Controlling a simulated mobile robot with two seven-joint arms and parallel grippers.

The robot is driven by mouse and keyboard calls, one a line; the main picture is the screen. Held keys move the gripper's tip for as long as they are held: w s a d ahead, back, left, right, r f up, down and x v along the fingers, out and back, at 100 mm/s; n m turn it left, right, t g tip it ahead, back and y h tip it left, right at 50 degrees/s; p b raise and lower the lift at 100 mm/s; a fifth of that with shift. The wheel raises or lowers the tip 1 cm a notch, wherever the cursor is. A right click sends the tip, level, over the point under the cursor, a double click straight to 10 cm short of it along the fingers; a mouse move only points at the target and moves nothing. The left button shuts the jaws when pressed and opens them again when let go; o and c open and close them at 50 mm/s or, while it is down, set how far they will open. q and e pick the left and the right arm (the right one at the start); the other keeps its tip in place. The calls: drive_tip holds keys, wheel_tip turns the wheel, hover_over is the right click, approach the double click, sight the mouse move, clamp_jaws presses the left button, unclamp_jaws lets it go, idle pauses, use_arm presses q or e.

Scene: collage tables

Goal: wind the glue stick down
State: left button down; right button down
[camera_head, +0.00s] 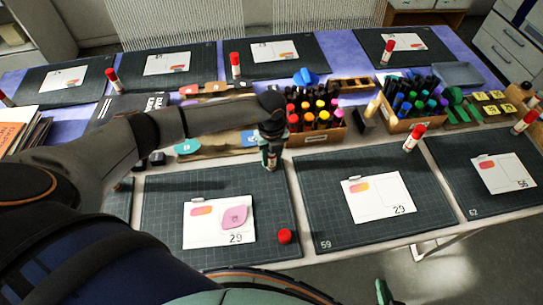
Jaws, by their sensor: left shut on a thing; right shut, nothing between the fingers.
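My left arm reaches in from the left, and my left gripper (270,143) points down at the back right corner of the near mat. It is shut on an uncapped glue stick (270,160), which is upright with its lower part showing; the gripper hides its top. I cannot tell how far the glue sticks out. A red cap (284,236) lies on the dark mat in front, apart from the gripper. I do not see my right gripper.
A white card (219,222) with a pink shape lies on the near mat (165,225). Another mat to the right holds a card (379,199) and a capped glue stick (413,138).

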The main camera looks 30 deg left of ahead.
use_arm(q)
unclamp_jaws()
idle(0.8)
drive_tip(key=shift+r, duration=0.1)
drive_tip(key=shift+r, duration=3.75)
